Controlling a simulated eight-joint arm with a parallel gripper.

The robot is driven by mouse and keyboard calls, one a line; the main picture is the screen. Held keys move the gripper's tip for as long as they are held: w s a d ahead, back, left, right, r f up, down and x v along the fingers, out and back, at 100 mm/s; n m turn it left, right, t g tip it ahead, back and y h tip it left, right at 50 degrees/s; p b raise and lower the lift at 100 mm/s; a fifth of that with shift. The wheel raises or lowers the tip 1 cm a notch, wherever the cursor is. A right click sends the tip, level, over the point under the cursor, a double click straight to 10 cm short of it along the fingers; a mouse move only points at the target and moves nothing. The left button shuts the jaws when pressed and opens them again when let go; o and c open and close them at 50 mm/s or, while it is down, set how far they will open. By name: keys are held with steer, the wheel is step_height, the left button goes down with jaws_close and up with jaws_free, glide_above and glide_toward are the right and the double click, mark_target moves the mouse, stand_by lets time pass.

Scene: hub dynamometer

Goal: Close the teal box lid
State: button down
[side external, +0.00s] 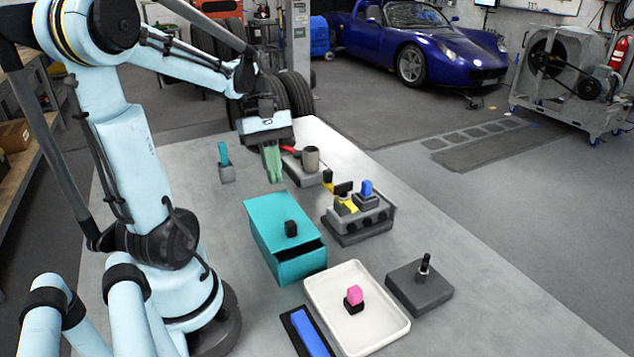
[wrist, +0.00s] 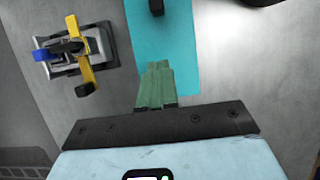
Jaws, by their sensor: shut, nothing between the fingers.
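The teal box (side external: 298,270) sits on the table in the middle of the side view. Its flat teal lid (side external: 268,212) carries a black knob (side external: 291,228). A dark gap shows between the lid and the near end wall. In the wrist view the lid (wrist: 178,50) runs up the middle, with the knob (wrist: 156,7) at the top edge. My gripper (side external: 273,178), with green fingers, is shut and empty above the table, near the box's far end. In the wrist view its fingertips (wrist: 158,65) overlap the lid; contact cannot be told.
Right of the box stands a grey fixture (side external: 360,222) with yellow and blue parts. A white tray (side external: 392,335) with a pink block, a grey block (side external: 420,288) with a black peg, and a blue bar (side external: 310,335) are nearer. A teal piece (side external: 223,153) stands left.

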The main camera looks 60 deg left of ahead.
mark_target(300, 242)
steer(key=x, duration=0.5)
steer(key=shift+d+r, duration=0.1)
steer(key=shift+d, duration=0.05)
steer(key=shift+d+r, duration=0.1)
steer(key=shift+d, duration=1.65)
steer(key=shift+d, duration=1.85)
